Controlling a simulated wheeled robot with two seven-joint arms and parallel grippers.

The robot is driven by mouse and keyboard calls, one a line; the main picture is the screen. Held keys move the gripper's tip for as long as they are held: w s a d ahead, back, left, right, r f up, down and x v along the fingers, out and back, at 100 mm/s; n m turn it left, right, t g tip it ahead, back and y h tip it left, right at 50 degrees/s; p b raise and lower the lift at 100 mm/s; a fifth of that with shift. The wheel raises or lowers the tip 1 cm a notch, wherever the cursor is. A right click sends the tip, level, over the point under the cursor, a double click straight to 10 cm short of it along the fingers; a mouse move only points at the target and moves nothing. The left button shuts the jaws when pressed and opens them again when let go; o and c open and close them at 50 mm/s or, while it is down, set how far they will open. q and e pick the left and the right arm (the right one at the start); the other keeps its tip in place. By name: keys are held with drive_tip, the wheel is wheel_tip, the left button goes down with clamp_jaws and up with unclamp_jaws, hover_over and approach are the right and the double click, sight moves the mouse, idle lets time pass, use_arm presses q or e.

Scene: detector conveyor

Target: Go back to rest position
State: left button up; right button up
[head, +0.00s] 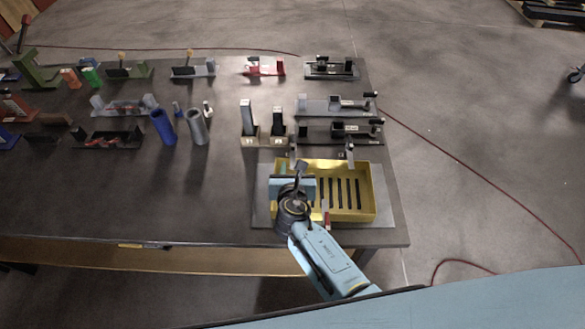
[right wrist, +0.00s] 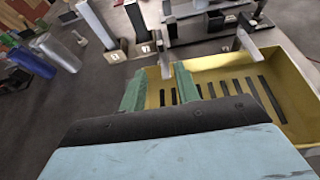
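My right gripper (head: 293,178) is over the left part of the yellow slotted tray (head: 372,190), with its arm coming from the lower right. In the right wrist view, its two greenish fingers (right wrist: 159,86) stand apart, with the tray (right wrist: 222,67) visible past them. I see nothing held between them. The fingertips are small and partly hidden in the head view, so I cannot tell whether they touch the tray. My left gripper is in neither view.
The tray sits on a grey plate (head: 262,208) at the table's (head: 200,215) front right corner. Grey clips (head: 350,152) stand at its back edge. Numbered upright blocks (head: 247,120) and blue and grey cylinders (head: 163,128) stand left of it. The table's front left is clear.

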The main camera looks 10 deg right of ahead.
idle(0.3)
drive_tip(key=s+d+m+g+h, duration=0.2)
drive_tip(key=s+d+m+g, duration=0.4)
drive_tip(key=s+d+m, duration=1.15)
drive_tip(key=s+a+r+m+g+y, duration=0.2)
drive_tip(key=s+r+m, duration=0.2)
drive_tip(key=s+m, duration=0.25)
drive_tip(key=s+a+r+m+g+y, duration=0.2)
drive_tip(key=s+r+m+y, duration=0.15)
drive_tip(key=s+m, duration=0.35)
wheel_tip(320, 180, down, 31)
drive_tip(key=b, duration=0.9)
drive_tip(key=s+d+f+g+b, duration=0.1)
drive_tip(key=s+f+b, duration=0.3)
drive_tip(key=s+f, duration=0.4)
drive_tip(key=s+d+f+g+h+b, duration=0.1)
drive_tip(key=s+f+b, duration=0.3)
drive_tip(key=f, duration=1.4)
drive_tip(key=s+d, duration=0.1)
drive_tip(key=s, duration=0.3)
drive_tip(key=shift+s+m+b, duration=0.3)
drive_tip(key=shift+b, duration=0.05)
